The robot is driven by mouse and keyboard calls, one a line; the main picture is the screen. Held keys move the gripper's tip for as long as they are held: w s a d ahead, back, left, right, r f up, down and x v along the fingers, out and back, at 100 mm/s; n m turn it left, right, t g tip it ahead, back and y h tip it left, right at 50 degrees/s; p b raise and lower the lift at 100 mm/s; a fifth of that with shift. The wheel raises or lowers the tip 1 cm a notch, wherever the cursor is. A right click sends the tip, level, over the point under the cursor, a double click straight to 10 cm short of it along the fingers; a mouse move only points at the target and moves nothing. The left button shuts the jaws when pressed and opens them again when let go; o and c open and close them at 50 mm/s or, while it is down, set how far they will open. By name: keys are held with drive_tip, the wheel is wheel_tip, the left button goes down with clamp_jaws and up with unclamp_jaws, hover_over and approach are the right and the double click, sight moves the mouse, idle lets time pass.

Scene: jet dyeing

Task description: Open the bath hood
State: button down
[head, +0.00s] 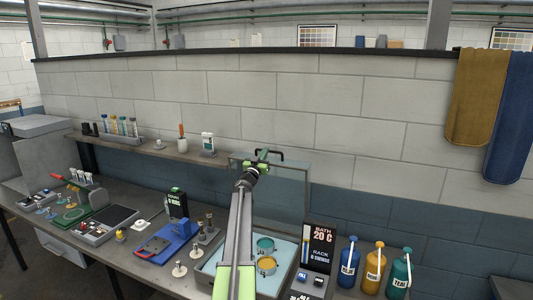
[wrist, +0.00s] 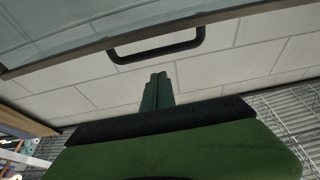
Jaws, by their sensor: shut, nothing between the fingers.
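The bath hood (head: 290,185) is a clear glass panel that stands raised, roughly upright, at the back of the bath (head: 207,265). Its dark handle (head: 283,153) is at the top edge. In the wrist view, the hood's glass (wrist: 60,25) fills the upper left, and the black handle bar (wrist: 158,54) hangs from its edge. My gripper (head: 263,155) is up by the handle. In the wrist view, its green fingers (wrist: 158,78) are shut and empty, just below the bar in the picture. I cannot tell whether they touch it.
A teal pot (head: 265,245) and an orange pot (head: 267,266) sit in the bath. The bath display (head: 320,245) reads 20 C. Blue, yellow and teal bottles (head: 374,265) stand to the right. A blue device (head: 170,242) stands to the left. A shelf (head: 140,146) runs along the wall.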

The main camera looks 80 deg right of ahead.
drive_tip(key=w+a+r+p, duration=0.2)
drive_tip(key=a+r+p, duration=0.4)
drive_tip(key=a, duration=0.6)
drive_tip(key=shift+r, duration=0.35)
